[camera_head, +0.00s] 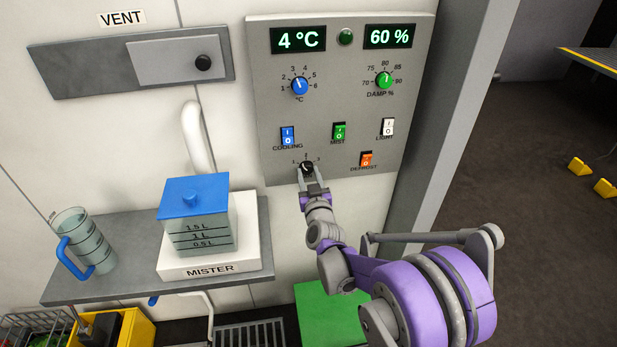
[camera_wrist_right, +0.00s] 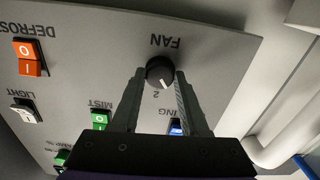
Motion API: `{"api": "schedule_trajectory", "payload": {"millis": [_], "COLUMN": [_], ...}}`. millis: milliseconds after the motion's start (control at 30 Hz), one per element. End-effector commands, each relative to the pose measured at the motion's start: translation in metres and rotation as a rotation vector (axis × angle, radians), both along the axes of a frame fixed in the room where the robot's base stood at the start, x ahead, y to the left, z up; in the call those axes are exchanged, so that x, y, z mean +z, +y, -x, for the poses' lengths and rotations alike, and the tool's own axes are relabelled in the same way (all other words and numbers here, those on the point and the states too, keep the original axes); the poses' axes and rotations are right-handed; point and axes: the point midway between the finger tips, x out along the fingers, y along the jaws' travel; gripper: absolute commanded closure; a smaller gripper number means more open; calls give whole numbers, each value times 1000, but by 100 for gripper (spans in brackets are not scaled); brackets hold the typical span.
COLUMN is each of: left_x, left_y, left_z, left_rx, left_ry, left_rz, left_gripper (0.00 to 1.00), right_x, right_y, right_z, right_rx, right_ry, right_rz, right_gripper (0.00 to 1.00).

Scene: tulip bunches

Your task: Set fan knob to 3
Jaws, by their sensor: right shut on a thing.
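The fan knob (camera_head: 306,167) is a small black dial at the bottom of the grey control panel (camera_head: 265,100), with marks 1, 2 and 3 around its top. In the right wrist view, which is upside down, the knob (camera_wrist_right: 158,68) sits under the word FAN, and its white pointer line points close to the 2. My right gripper (camera_head: 308,172) is shut on the knob, with one finger on each side of it in the wrist view (camera_wrist_right: 161,78). The gripper partly hides the knob in the head view. My left gripper is not in view.
Above the knob are the cooling (camera_head: 288,136), mist (camera_head: 339,132), light (camera_head: 388,127) and orange defrost (camera_head: 366,159) switches. The blue temperature knob (camera_head: 299,86) and green damp knob (camera_head: 385,80) are higher up. A shelf (camera_head: 110,285) holds a jug (camera_head: 85,245) and the mister (camera_head: 215,268).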

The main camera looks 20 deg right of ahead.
Motion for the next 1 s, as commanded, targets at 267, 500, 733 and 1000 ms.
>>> {"api": "schedule_trajectory", "payload": {"millis": [267, 500, 733, 1000], "left_x": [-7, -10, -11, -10], "left_y": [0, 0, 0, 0], "left_z": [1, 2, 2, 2], "left_rx": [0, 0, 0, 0], "left_ry": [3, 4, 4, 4], "left_rz": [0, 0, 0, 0], "left_gripper": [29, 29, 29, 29], "right_x": [-1, -1, 0, 0], "right_y": [0, 0, 0, 0], "right_z": [0, 0, 0, 0], "right_rx": [0, 0, 0, 0], "right_ry": [-66, -122, -177, -241], "right_rz": [-253, -474, -685, -933], "right_gripper": [100, 100, 100, 100]}}
